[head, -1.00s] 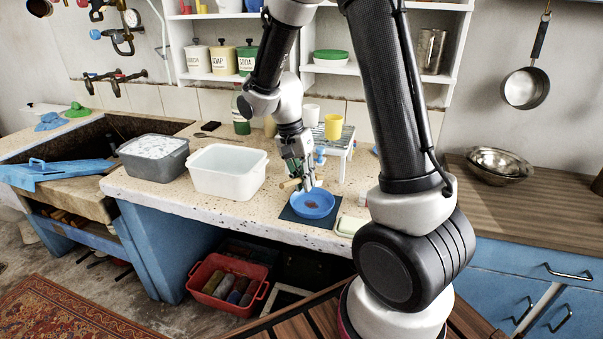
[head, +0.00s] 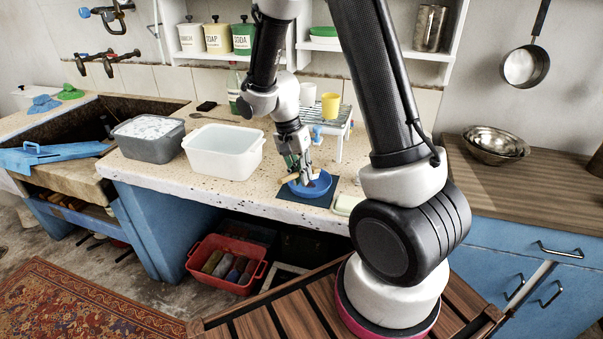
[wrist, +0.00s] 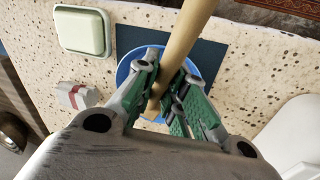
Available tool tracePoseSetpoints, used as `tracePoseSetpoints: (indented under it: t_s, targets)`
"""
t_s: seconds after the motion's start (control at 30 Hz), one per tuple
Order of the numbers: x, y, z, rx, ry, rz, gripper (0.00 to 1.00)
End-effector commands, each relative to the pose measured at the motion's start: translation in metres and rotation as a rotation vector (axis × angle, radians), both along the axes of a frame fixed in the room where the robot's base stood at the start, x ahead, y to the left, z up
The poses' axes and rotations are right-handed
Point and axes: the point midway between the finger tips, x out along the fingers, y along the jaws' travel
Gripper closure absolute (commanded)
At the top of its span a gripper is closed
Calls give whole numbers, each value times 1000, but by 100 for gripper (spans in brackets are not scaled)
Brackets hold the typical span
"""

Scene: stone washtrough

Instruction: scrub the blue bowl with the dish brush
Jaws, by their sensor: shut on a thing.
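The blue bowl (head: 323,185) sits on a dark mat (head: 334,193) near the front edge of the speckled counter. My gripper (head: 302,181) is over the bowl, low at its rim, and is shut on the wooden handle of the dish brush (head: 287,179). In the wrist view the handle (wrist: 187,32) runs between the green-padded fingers (wrist: 163,84), with the bowl's blue rim (wrist: 124,72) beneath. The brush head is hidden, so I cannot tell whether it touches the bowl. The fingers hide much of the bowl's inside.
A white tub (head: 224,155) and a grey tub with suds (head: 150,138) stand to the left. A small rack with a yellow cup (head: 330,105) stands behind the bowl. A soap dish (wrist: 82,31) and a small white box (wrist: 76,97) lie close to the mat.

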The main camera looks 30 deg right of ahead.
Motion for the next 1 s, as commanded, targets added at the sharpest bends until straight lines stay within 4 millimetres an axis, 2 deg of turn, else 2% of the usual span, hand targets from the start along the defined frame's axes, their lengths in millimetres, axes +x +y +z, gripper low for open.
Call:
tracePoseSetpoints:
  t_s: [1.0]
  targets:
    - [-1,2,-11,0,0,0,100]
